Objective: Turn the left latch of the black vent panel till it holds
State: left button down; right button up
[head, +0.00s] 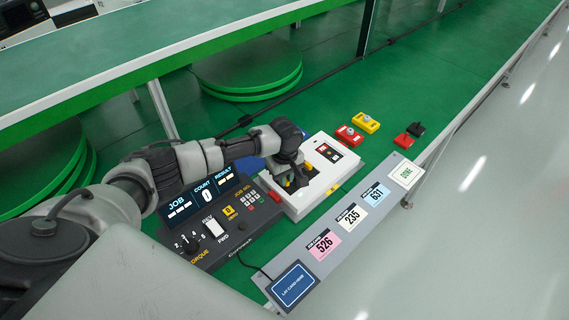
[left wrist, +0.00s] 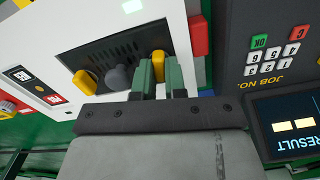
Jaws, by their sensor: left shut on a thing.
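The black vent panel (left wrist: 108,50) is set in the face of a white box (head: 322,158). In the left wrist view it has slots, a grey knob (left wrist: 118,77) and two yellow latches. The left latch (left wrist: 158,60), on the side of the control unit, is between the green fingers of my left gripper (left wrist: 158,78), which is shut on it. The other latch (left wrist: 84,82) stands free beyond the knob. In the head view my left gripper (head: 292,183) reaches down over the box, and my arm hides much of the panel. My right gripper is in neither view.
The control unit (head: 262,212) with JOB display and keypad stands close beside the box. A grey strip (head: 287,245) with coloured number cards runs in front. Red and yellow blocks (head: 366,123) stand behind. The green table beyond the box is mostly clear.

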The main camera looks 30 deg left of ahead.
pick_arm(q)
jog(key=shift+r+m+p, duration=0.25)
jog(key=shift+m+p, duration=0.15)
jog(key=shift+p, duration=0.35)
jog(key=shift+f+m+p, duration=0.1)
jog(key=shift+m+p, duration=0.55)
jog(key=shift+m, duration=0.05)
jog(key=shift+d+m+p, duration=0.1)
jog(key=shift+m+p, duration=0.4)
jog(key=shift+m, duration=0.7)
jog(key=shift+w+f+m+p, duration=0.15)
jog(key=shift+m+p, duration=0.25)
jog(key=shift+m, duration=0.9)
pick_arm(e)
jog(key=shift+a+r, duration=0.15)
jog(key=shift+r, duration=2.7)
pick_arm(q)
jog(key=c, duration=1.2)
grip_release()
jog(key=shift+o, duration=0.2)
jog(key=shift+d, duration=0.1)
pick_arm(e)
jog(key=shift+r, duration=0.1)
